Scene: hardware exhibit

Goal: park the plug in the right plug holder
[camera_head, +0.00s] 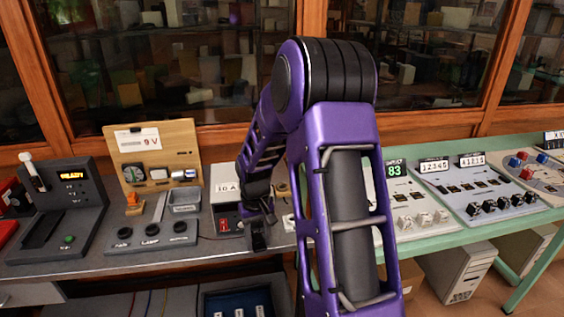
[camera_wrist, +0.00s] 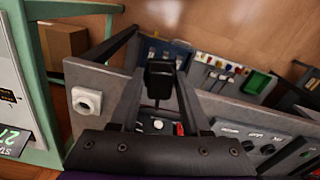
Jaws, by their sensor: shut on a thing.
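My gripper (camera_wrist: 160,88) is shut on a black plug (camera_wrist: 160,72), which sits between the fingertips in the wrist view. In the head view my gripper (camera_head: 257,232) is low over the grey bench, in front of the 10 A box. A white piece (camera_head: 288,222) beside my arm in the head view may be the same fitting. No holder is clearly marked as the right one.
The 10 A box (camera_head: 226,206) with a red switch stands close to my gripper. Left of it are a control strip (camera_head: 150,236), a wooden 9 V panel (camera_head: 158,150) and a dark READY unit (camera_head: 66,205). Counter panels (camera_head: 478,185) stand on the green table at right.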

